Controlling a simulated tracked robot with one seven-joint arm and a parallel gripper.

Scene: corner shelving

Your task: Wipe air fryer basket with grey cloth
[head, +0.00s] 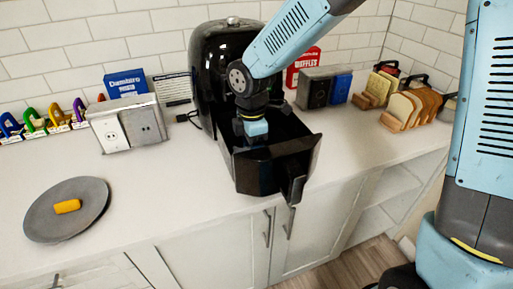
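The black air fryer (208,62) stands on the counter against the tiled wall. Its basket (262,175) is pulled out toward the front, with its handle (294,188) over the counter's front edge. My gripper (254,134) points down at the open top of the basket, near its back part. The gripper is dark with a light blue section. Its fingertips are too dark and small to make out against the basket. I cannot make out a grey cloth; any cloth at the fingers or inside the basket is hidden.
A grey round plate (45,220) with a yellow item (67,206) lies at left. A switch box (127,124) stands left of the fryer. Right are a grey toaster-like box (318,88) and bread slices (408,108).

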